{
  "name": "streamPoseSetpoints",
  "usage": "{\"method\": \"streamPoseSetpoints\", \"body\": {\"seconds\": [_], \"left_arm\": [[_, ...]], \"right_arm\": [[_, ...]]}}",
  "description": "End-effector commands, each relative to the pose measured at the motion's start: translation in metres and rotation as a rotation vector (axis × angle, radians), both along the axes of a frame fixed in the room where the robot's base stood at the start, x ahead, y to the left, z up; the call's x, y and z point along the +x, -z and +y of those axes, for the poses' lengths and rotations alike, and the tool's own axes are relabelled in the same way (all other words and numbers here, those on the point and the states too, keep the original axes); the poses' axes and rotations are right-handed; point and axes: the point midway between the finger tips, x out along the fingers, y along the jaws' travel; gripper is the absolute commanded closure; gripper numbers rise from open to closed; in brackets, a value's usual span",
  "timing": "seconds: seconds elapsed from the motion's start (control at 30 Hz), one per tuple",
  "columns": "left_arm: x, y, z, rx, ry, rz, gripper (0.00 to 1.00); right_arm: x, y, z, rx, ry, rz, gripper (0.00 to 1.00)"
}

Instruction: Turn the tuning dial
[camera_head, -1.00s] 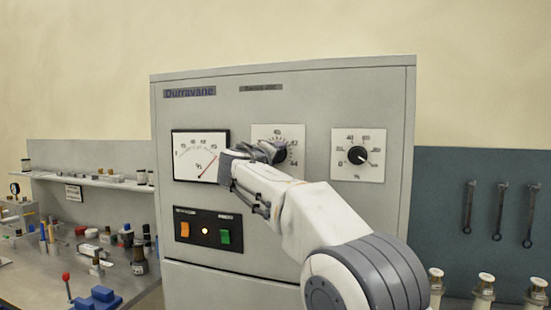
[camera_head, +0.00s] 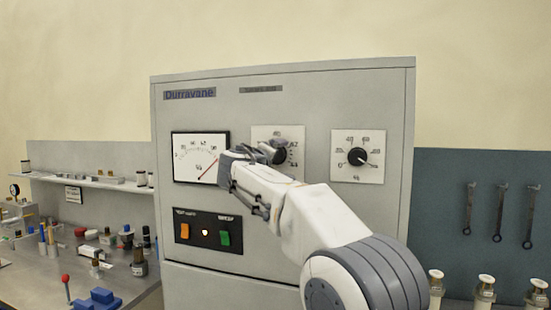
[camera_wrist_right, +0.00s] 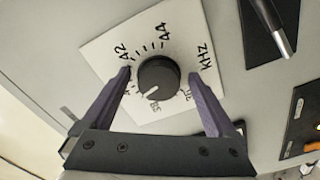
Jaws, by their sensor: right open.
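The kHz dial (camera_wrist_right: 158,77) is a round black knob with a white pointer line on a white scale plate (camera_head: 292,132). The plate carries numbers such as 42 and 44. In the right wrist view the pointer aims toward the lower left of the picture. My right gripper (camera_head: 266,151) is at this dial, with one finger on each side of the knob. Both fingers stand apart from the knob, and the jaws are open. In the head view the gripper covers much of the dial. My left gripper is in neither view.
The grey cabinet also carries a needle meter (camera_head: 200,157) at left, a percent dial (camera_head: 357,156) at right and a switch panel (camera_head: 208,230) with orange and green switches below. A cluttered workbench (camera_head: 35,275) stands at left. Wrenches (camera_head: 498,211) hang at right.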

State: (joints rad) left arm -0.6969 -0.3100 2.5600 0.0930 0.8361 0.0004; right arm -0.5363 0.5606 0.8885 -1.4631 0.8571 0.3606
Motion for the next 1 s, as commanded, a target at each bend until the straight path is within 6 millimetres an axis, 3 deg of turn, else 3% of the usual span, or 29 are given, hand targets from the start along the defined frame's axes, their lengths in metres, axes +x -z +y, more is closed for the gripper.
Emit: {"method": "streamPoseSetpoints", "body": {"seconds": [0.17, 0.4, 0.63, 1.0], "left_arm": [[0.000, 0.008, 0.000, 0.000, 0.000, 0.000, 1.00], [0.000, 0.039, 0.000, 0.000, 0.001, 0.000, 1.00], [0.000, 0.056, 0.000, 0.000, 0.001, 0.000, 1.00], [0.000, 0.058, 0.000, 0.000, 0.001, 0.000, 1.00]], "right_arm": [[-0.008, 0.002, 0.003, 0.001, -0.003, -0.002, 0.07], [-0.051, 0.005, 0.017, 0.002, -0.005, -0.004, 0.07], [-0.088, 0.003, 0.029, 0.001, -0.002, -0.001, 0.07], [-0.100, 0.000, 0.032, 0.000, 0.001, 0.000, 0.07]]}}
